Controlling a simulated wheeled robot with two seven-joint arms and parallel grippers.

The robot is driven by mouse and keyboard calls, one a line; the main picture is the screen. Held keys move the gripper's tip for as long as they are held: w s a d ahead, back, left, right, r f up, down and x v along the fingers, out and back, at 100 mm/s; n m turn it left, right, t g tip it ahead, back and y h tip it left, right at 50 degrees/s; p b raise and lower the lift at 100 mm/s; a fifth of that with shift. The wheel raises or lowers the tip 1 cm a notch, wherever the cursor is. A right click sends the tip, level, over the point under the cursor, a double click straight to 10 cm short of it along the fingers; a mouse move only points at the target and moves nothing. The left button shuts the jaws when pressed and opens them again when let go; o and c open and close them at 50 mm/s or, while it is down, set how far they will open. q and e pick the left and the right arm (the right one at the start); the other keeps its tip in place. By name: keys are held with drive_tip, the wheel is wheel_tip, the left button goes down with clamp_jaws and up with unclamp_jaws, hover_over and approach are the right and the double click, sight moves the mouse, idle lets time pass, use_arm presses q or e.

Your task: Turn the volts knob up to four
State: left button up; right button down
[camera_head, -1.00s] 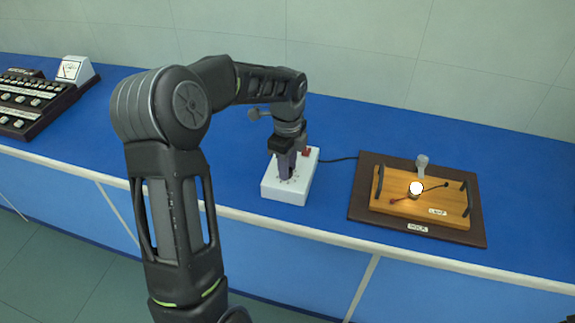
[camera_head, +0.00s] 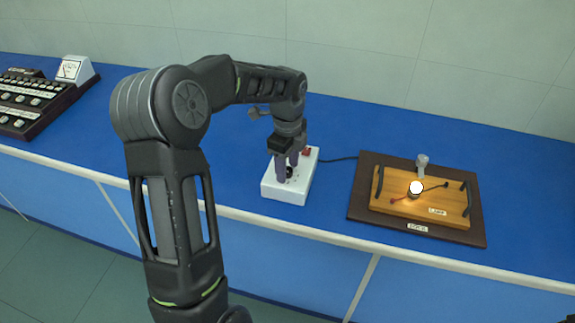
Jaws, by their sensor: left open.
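A white box (camera_head: 286,193) with a black knob (camera_head: 289,171) on its top and a small red part (camera_head: 307,152) at its back stands near the bench's front edge. My left gripper (camera_head: 287,170) comes down over the box from above. Its fingers are open, one on each side of the knob; I cannot tell whether they touch it. The fingers hide part of the knob and most of the dial marks, so the knob's setting cannot be read. My right gripper is not in view.
A dark board (camera_head: 360,213) bears a wooden lamp base (camera_head: 390,205) with a glowing bulb (camera_head: 416,188). A black cable (camera_head: 338,158) runs from the box towards it. A dark button console (camera_head: 35,97) and a white meter (camera_head: 74,69) stand at the far left. Blue bench lies clear around the box.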

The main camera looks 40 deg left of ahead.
use_arm(q)
drive_tip(key=shift+r, duration=0.1)
wheel_tip(320, 180, up, 8)
drive_tip(key=shift+f+b, duration=0.15)
drive_tip(key=shift+b, duration=0.4)
idle(0.3)
